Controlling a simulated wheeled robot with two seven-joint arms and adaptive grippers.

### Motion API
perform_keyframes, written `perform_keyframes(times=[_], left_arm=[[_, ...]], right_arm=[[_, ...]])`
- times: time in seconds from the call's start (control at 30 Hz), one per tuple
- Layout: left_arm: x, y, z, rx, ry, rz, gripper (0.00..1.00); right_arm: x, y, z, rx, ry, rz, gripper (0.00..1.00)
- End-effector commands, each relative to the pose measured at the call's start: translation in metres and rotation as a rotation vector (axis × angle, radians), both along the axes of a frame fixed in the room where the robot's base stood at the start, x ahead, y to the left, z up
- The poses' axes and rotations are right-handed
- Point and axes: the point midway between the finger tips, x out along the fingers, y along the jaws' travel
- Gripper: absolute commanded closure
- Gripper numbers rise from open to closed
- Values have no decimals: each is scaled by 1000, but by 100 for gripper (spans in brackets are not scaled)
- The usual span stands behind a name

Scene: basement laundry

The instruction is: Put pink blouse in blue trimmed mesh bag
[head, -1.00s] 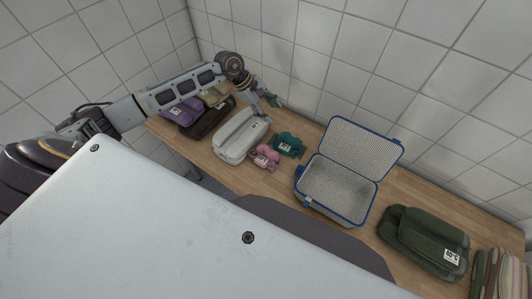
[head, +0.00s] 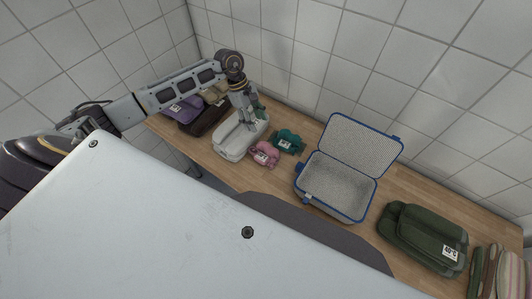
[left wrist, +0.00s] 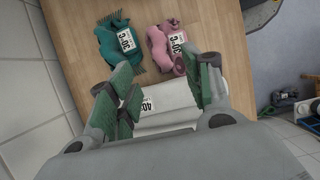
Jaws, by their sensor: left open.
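The pink blouse (head: 264,154) lies folded on the wooden table, with a white tag on it. It also shows in the left wrist view (left wrist: 163,52), ahead of my fingers. The blue trimmed mesh bag (head: 325,207) stands to its right with its lid (head: 361,152) raised, and its inside looks empty. My left gripper (head: 251,120) is open above a white-grey bundle, left of and behind the blouse. In the left wrist view its green-padded fingers (left wrist: 165,98) are spread, with nothing held. My right gripper is in no view.
A teal garment (head: 288,141) lies right beside the blouse, between it and the bag. The white-grey bundle (head: 231,147) is left of the blouse. Purple (head: 181,110) and dark bundles lie farther left. A green bundle (head: 425,236) is right of the bag. Tiled walls stand behind.

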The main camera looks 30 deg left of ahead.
Motion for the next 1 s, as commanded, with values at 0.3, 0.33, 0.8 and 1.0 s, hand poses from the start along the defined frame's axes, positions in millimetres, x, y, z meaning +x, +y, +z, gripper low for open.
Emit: perform_keyframes(times=[0.3,0.33,0.8,1.0], left_arm=[[-2,-14,-32,-3,4,0,50],[-3,-16,-36,-2,3,-1,50],[-4,-31,-75,-1,0,-1,50],[-4,-31,-76,-1,1,-1,50]], right_arm=[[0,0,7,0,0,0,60],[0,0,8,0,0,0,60],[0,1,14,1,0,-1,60],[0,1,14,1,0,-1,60]])
